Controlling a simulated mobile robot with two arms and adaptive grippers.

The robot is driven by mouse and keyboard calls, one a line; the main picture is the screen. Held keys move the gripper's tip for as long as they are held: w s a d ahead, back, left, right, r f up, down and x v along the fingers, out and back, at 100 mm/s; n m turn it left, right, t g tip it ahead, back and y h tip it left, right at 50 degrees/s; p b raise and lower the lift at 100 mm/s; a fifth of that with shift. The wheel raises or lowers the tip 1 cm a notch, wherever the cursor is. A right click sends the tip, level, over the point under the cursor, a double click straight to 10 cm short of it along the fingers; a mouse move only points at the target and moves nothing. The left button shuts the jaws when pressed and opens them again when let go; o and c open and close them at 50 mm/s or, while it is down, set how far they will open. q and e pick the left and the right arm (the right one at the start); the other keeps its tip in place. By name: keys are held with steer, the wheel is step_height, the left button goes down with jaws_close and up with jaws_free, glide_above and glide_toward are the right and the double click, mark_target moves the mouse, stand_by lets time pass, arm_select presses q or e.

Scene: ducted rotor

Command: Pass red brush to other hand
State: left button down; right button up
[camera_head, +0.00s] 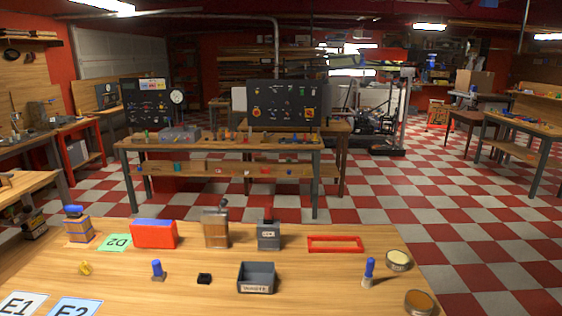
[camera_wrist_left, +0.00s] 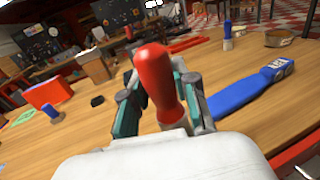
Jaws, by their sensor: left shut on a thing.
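The red brush shows as a rounded red handle (camera_wrist_left: 157,78) in the left wrist view. It points up and toward the camera, slightly tilted. My left gripper (camera_wrist_left: 161,92) is shut on it, with one teal-padded finger on each side. The brush's lower end is mostly hidden behind my gripper's body. The head view shows neither the brush nor any gripper. My right gripper is not in view.
A long blue object (camera_wrist_left: 245,92) lies right of my left gripper. The wooden table (camera_head: 205,262) holds a red-and-blue box (camera_head: 154,235), a grey bin (camera_head: 257,280), a red frame (camera_head: 335,250), blue-topped items and round tins (camera_head: 419,302). Bare wood lies between them.

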arm_select(q)
steer(key=shift+w+a+f, duration=0.1)
steer(key=shift+a+f, duration=0.1)
steer(key=shift+a, duration=0.2)
steer(key=a+f, duration=0.2)
steer(key=a, duration=1.8)
steer(key=s+d+r+n+y, duration=0.1)
steer(key=s+d+r+y, duration=0.1)
steer(key=s, duration=0.4)
steer(key=s+d+r+n+y+b, duration=0.1)
steer(key=s+d+r+y, duration=0.1)
steer(key=s+d+r, duration=0.2)
steer(key=s+d+r+n+t+y+b, duration=0.1)
steer(key=s+d+r, duration=0.2)
steer(key=s, duration=0.6)
steer(key=shift+s+d+r+n+y, duration=0.2)
steer(key=shift+d+r+n+y, duration=0.15)
steer(key=shift+r, duration=0.45)
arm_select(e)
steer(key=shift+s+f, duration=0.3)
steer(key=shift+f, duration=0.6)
arm_select(q)
steer(key=shift+a, duration=0.1)
